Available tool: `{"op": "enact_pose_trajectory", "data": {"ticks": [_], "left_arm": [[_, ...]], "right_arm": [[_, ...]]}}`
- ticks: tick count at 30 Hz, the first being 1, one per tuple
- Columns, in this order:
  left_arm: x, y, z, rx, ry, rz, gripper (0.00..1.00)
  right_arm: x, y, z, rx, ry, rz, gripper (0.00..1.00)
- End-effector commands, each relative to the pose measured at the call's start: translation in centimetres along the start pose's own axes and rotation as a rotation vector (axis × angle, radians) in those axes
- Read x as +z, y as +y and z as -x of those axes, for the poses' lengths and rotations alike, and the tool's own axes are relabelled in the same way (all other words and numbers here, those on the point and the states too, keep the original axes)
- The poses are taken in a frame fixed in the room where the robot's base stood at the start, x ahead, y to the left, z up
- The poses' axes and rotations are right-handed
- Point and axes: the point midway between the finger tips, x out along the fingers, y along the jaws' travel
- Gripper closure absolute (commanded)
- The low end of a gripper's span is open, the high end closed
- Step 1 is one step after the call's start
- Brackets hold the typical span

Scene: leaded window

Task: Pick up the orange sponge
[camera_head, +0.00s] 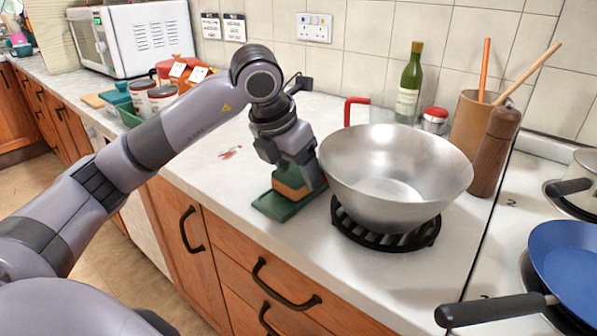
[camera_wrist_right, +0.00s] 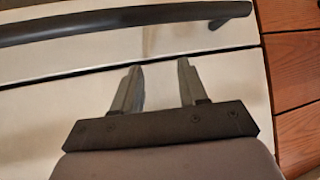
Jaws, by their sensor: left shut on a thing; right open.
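The orange sponge (camera_head: 290,184) is on a dark green tray (camera_head: 272,207) on the white worktop, left of the metal wok. My left gripper (camera_head: 296,184) comes down from above and is shut on the sponge. The fingers hide part of the sponge, and I cannot tell whether it is lifted off the tray. My right gripper (camera_wrist_right: 160,88) is open and empty in the right wrist view, in front of a pale panel with a dark bar handle (camera_wrist_right: 120,20).
The wok (camera_head: 395,165) stands on a black trivet (camera_head: 385,235) close to my left gripper. A green bottle (camera_head: 409,85), a utensil pot (camera_head: 470,125) and a pepper mill (camera_head: 495,150) stand behind it. A blue pan (camera_head: 570,262) is at right. The worktop left of the tray is fairly clear.

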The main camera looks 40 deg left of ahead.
Motion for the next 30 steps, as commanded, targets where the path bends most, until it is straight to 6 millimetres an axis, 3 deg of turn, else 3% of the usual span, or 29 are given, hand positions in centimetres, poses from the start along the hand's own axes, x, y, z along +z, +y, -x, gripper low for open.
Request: {"op": "enact_pose_trajectory", "data": {"ticks": [13,24,30], "left_arm": [[2.6,0.3,6.3,0.001,-0.005,0.003,0.60],[1.7,8.8,6.1,0.002,-0.001,0.009,0.60],[1.4,13.3,6.3,0.001,-0.001,0.007,0.60]], "right_arm": [[-0.5,0.1,0.3,0.002,0.006,0.004,0.57],[0.4,0.3,0.0,0.002,-0.010,0.010,0.57],[0.0,0.3,0.1,0.001,-0.002,0.011,0.57]]}}
